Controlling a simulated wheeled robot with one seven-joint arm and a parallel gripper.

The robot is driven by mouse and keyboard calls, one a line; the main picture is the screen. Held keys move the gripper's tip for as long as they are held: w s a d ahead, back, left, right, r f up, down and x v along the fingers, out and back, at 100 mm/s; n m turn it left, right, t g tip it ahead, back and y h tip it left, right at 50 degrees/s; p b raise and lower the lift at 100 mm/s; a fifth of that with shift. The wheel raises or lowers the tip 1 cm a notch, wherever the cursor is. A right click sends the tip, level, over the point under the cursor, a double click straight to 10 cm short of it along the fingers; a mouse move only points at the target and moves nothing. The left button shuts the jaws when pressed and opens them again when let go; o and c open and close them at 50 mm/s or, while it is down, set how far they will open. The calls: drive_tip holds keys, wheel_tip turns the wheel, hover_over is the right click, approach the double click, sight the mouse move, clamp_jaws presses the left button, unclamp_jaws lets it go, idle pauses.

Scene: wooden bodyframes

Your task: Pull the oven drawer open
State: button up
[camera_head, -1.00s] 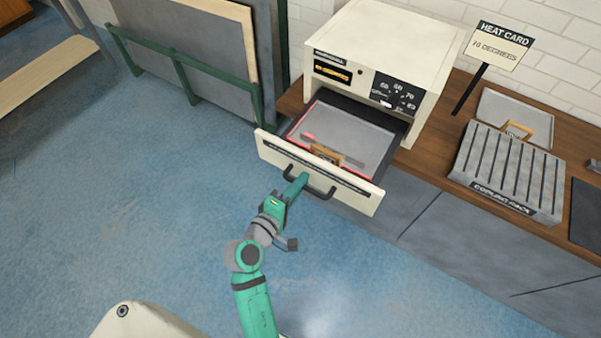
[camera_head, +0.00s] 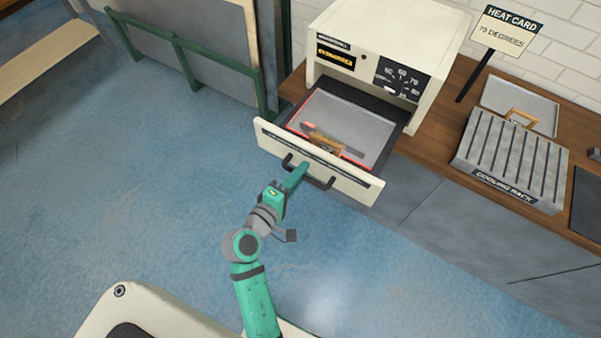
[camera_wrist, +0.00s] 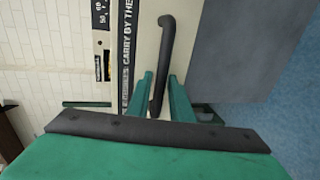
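The oven (camera_head: 390,35) is a cream box on the wooden counter. Its drawer (camera_head: 276,138) stands pulled well out, with a cream front panel and a dark bar handle (camera_head: 320,183). Inside is a grey tray (camera_head: 355,120) with red edges, a bar-like piece and a small brown tag. My gripper (camera_head: 303,172) is at the handle, in front of the panel. In the wrist view, my gripper's (camera_wrist: 161,77) green fingers lie on both sides of the handle (camera_wrist: 166,48), close against it. Exact contact is hard to see.
A heat card sign (camera_head: 501,32) and a grey slatted cooling rack (camera_head: 510,160) stand on the counter right of the oven. A green rack (camera_head: 185,60) with panels stands at left. The blue floor (camera_head: 130,190) before the drawer is clear.

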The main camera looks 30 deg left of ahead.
drive_tip(key=v, duration=1)
drive_tip(key=shift+s, duration=0.35)
drive_tip(key=shift+d, duration=0.1)
drive_tip(key=s+d+f+m+g+y, duration=0.35)
drive_tip(key=s+d+f+m, duration=0.3)
drive_tip(key=f, duration=0.35)
drive_tip(key=s+d+r+m+t, duration=0.1)
drive_tip(key=s+d+r+m, duration=0.2)
drive_tip(key=s+d+m, duration=0.1)
drive_tip(key=s+d+r+m+t+h, duration=0.1)
drive_tip(key=s+d+r+m, duration=0.3)
drive_tip(key=d, duration=0.5)
drive_tip(key=shift+s+r+m+t, duration=0.3)
drive_tip(key=shift+m+t, duration=0.45)
drive_tip(key=shift+m, duration=0.4)
